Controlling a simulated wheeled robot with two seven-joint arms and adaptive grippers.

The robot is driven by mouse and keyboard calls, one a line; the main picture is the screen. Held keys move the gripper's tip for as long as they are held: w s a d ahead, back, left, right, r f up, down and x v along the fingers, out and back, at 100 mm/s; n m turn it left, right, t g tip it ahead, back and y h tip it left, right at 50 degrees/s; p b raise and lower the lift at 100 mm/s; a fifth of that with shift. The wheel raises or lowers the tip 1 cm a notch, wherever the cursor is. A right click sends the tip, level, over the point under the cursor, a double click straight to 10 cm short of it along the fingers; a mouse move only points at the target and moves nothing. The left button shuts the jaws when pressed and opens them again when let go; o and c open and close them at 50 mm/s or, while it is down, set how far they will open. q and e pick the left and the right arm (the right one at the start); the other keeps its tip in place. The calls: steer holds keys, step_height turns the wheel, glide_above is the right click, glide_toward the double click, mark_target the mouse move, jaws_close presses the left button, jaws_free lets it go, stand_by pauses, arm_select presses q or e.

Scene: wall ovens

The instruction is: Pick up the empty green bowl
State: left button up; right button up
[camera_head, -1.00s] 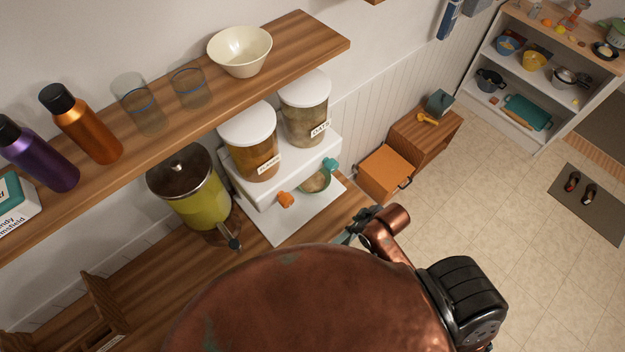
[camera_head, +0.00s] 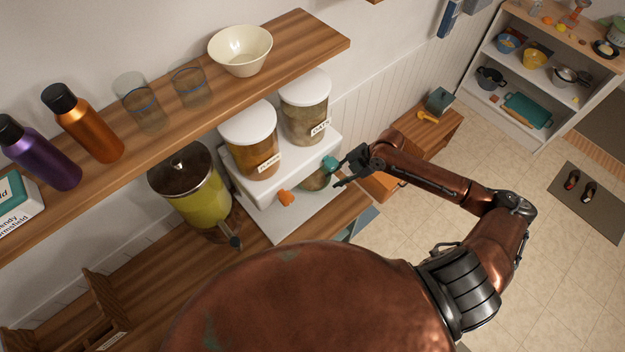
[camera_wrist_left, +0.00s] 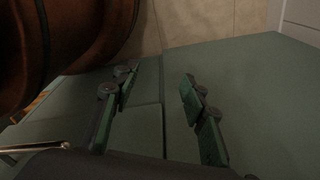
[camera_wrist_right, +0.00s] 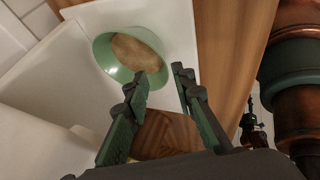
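A green bowl (camera_head: 315,182) sits on the white stand's base under the right-hand dispenser, partly hidden by my right gripper in the head view. In the right wrist view the green bowl (camera_wrist_right: 104,58) shows a tan oval patch inside that looks like contents. My right gripper (camera_head: 338,172) is open and empty, just right of the bowl. In the right wrist view its fingertips (camera_wrist_right: 160,76) are apart near the bowl's lower right rim, not around it; contact cannot be told. My left gripper (camera_wrist_left: 158,84) is open and empty above a grey-green surface, out of the head view.
Two white-lidded dispensers (camera_head: 249,140) sit in the white stand, with orange (camera_head: 285,198) and teal (camera_head: 330,164) knobs. A wooden shelf (camera_head: 305,50) with a cream bowl (camera_head: 240,50), glasses and bottles overhangs. A yellow-green drink dispenser (camera_head: 193,200) stands left.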

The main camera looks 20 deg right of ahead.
mark_target(327, 183)
steer(key=x, duration=0.2)
steer(key=p+x, duration=0.1)
steer(key=x, duration=0.2)
steer(key=p+x, duration=0.1)
steer(key=x, duration=0.1)
steer(key=shift+w+d+f, duration=0.15)
steer(key=shift+d+f, duration=0.05)
steer(key=shift+f, duration=0.25)
steer(key=shift+c, duration=0.4)
jaws_close()
steer(key=shift+r, duration=0.1)
